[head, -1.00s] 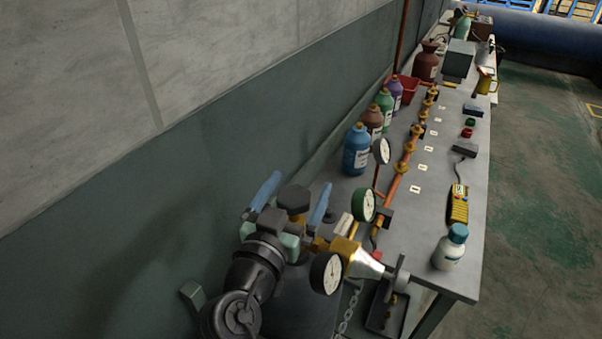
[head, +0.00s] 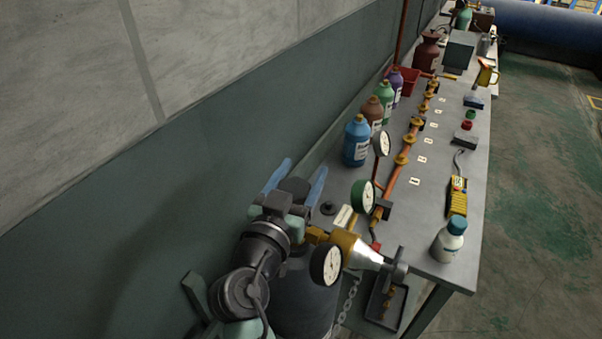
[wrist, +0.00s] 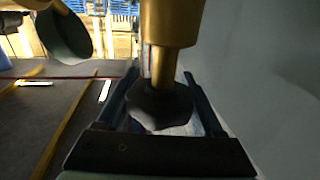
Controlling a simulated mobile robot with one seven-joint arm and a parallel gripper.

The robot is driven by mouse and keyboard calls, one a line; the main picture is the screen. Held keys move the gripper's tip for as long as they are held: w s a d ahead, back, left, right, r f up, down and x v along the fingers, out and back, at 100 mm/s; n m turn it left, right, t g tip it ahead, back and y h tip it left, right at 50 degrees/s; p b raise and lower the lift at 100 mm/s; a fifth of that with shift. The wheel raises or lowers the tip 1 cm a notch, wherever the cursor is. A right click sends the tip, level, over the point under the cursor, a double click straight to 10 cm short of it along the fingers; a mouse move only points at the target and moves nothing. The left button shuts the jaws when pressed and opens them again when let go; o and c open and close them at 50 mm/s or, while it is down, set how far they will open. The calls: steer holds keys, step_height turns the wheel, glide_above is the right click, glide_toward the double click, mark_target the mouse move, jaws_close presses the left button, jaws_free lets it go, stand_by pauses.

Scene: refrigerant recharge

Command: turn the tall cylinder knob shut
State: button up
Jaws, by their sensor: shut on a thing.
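The tall cylinder (head: 305,300) is a dark grey tank at the bottom of the head view, partly behind my arm. Its dark knob (head: 294,187) sits between the two blue fingers of my gripper (head: 304,172). In the wrist view the black faceted knob (wrist: 160,106) is on the end of a brass stem (wrist: 168,30). My gripper (wrist: 160,85) has one finger on each side of the knob and is shut on it.
A brass regulator (head: 350,245) with a white-faced gauge (head: 326,265) stands close to the right of my gripper. A green-rimmed gauge (head: 362,197) is beyond it. The bench (head: 425,215) holds bottles, a copper manifold (head: 398,175) and a yellow meter (head: 457,198). The wall is close on the left.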

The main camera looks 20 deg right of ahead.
steer(key=shift+f+m+g+h+b, duration=0.2)
steer(key=shift+m+g+h+b, duration=0.15)
steer(key=shift+b, duration=0.55)
steer(key=m+g+h+b, duration=0.1)
steer(key=b, duration=0.1)
steer(key=shift+s+d+f+b, duration=0.1)
steer(key=shift+s+b, duration=0.05)
steer(key=shift+b, duration=0.25)
steer(key=m+g+h+b, duration=0.1)
steer(key=b, duration=0.1)
steer(key=m+g+h+b, duration=0.1)
steer(key=b, duration=0.2)
steer(key=shift+s+d+f+g, duration=0.1)
steer(key=shift+s+d+g, duration=0.05)
steer(key=shift+s+g, duration=0.15)
steer(key=m+g+h+b, duration=0.1)
steer(key=g+b, duration=0.1)
steer(key=m+g+b, duration=0.2)
steer(key=g, duration=0.1)
steer(key=shift+s+d+h+b, duration=0.2)
steer(key=shift+s+h+b, duration=0.15)
steer(key=shift+s+b, duration=0.05)
steer(key=shift+s+r+m+g+b, duration=0.2)
steer(key=shift+m+g+b, duration=0.5)
steer(key=shift+g, duration=0.3)
steer(key=shift+s+r+m+g+b, duration=0.2)
steer(key=shift+m+g+b, duration=0.4)
steer(key=shift+g, duration=0.35)
steer(key=shift+d, duration=0.1)
steer(key=o, duration=1.4)
